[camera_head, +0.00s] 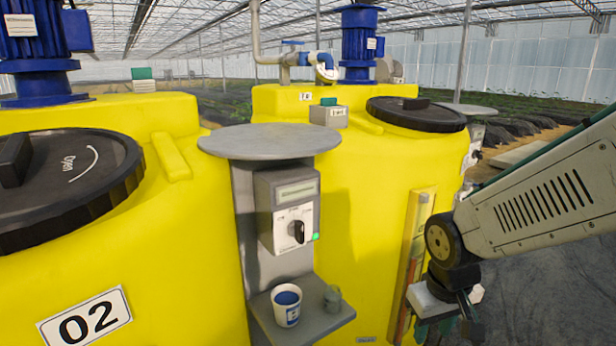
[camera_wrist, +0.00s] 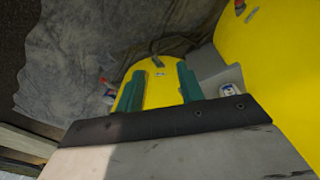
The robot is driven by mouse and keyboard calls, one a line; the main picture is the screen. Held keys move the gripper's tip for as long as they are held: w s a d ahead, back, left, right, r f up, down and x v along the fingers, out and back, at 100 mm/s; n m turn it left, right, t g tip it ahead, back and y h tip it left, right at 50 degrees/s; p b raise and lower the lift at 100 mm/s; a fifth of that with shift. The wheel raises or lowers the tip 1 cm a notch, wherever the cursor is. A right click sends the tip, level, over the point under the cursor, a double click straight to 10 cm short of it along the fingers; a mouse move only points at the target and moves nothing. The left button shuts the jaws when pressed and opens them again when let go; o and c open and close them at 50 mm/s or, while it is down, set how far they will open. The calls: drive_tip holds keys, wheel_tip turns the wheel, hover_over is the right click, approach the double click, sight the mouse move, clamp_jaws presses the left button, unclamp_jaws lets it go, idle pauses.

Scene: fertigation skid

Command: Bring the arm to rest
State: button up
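My arm reaches in from the right edge in the head view, with my gripper (camera_head: 445,328) hanging low at its end, in front of the right yellow tank (camera_head: 350,220). In the wrist view my gripper (camera_wrist: 158,82) shows two green fingers standing apart. Only yellow surface and a small dark fitting show beyond the gap, and nothing is held. The fingertips are partly cut off at the bottom of the head view.
A grey stand (camera_head: 270,142) left of my gripper carries a control box (camera_head: 287,210) with a black knob and green light. Tank 02 (camera_head: 170,260) stands left.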

drive_tip(key=s+d+r+m, duration=0.2)
drive_tip(key=s+d+r, duration=0.2)
drive_tip(key=s+r, duration=0.8)
drive_tip(key=shift+s+d+r+m, duration=0.15)
drive_tip(key=shift+s+m, duration=0.15)
drive_tip(key=shift+s, duration=1.25)
